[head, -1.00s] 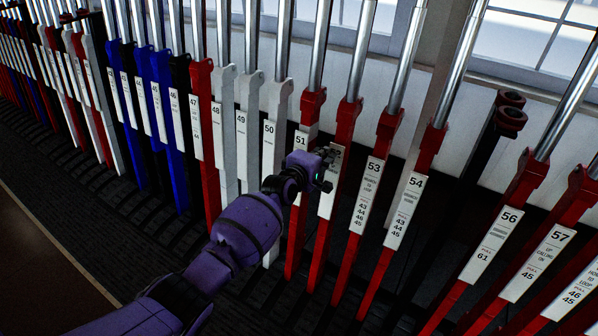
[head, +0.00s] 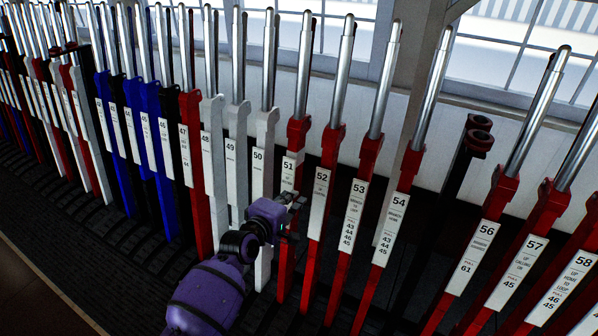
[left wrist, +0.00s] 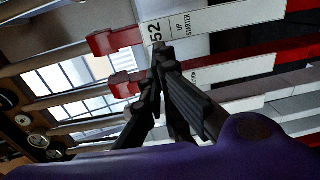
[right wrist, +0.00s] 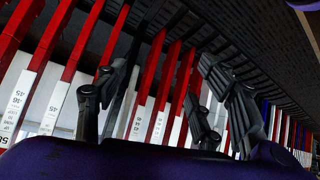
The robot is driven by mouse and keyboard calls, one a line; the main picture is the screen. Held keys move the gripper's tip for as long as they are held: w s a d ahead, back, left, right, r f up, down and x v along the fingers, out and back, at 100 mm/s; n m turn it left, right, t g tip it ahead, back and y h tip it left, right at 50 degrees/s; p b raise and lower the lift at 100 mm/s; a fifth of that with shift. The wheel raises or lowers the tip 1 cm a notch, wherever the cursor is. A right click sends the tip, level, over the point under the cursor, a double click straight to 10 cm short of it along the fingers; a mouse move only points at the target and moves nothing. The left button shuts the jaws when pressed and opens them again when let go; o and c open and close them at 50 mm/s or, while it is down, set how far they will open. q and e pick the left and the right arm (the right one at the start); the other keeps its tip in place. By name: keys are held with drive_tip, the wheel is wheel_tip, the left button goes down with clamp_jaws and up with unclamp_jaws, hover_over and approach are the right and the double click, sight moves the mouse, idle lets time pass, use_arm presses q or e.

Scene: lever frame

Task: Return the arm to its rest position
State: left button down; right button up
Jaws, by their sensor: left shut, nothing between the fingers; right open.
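My left arm, purple, comes in from the bottom in the head view. My left gripper (head: 292,203) is in front of the red levers 51 (head: 298,134) and 52 (head: 318,200), near their label plates. In the left wrist view the left gripper (left wrist: 160,50) has its black fingers shut and empty, with the tips beside the white plate of lever 52 (left wrist: 185,27). I cannot tell whether they touch it. My right gripper (right wrist: 165,95) shows only in the right wrist view. Its fingers are spread wide and empty, with red levers (right wrist: 158,85) behind them.
A long row of levers fills the head view: blue ones (head: 150,120) at left, grey ones (head: 237,150) in the middle, red ones (head: 490,230) at right. A black lever pair (head: 465,155) leans further back. Windows (head: 530,60) are behind. Floor (head: 30,290) shows at lower left.

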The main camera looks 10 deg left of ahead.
drive_tip(key=w+r+t+p, duration=0.1)
drive_tip(key=w+r+p, duration=0.2)
drive_tip(key=r+p, duration=0.7)
drive_tip(key=shift+a+r+p, duration=0.4)
use_arm(q)
drive_tip(key=s+a+f+m+g+y, duration=0.1)
drive_tip(key=s+a+f+m+g, duration=0.1)
drive_tip(key=s, duration=1.5)
drive_tip(key=s+a+f+m+g+y, duration=0.2)
drive_tip(key=s+a+f+m, duration=0.2)
drive_tip(key=s, duration=1.4)
drive_tip(key=s+a+f+m+g+y, duration=0.1)
drive_tip(key=s+a+f+m, duration=0.2)
drive_tip(key=s+m, duration=0.5)
drive_tip(key=s, duration=1)
drive_tip(key=shift+f+g+y, duration=0.15)
drive_tip(key=shift+g+y, duration=0.25)
use_arm(e)
drive_tip(key=shift+s, duration=0.1)
drive_tip(key=shift+c, duration=0.2)
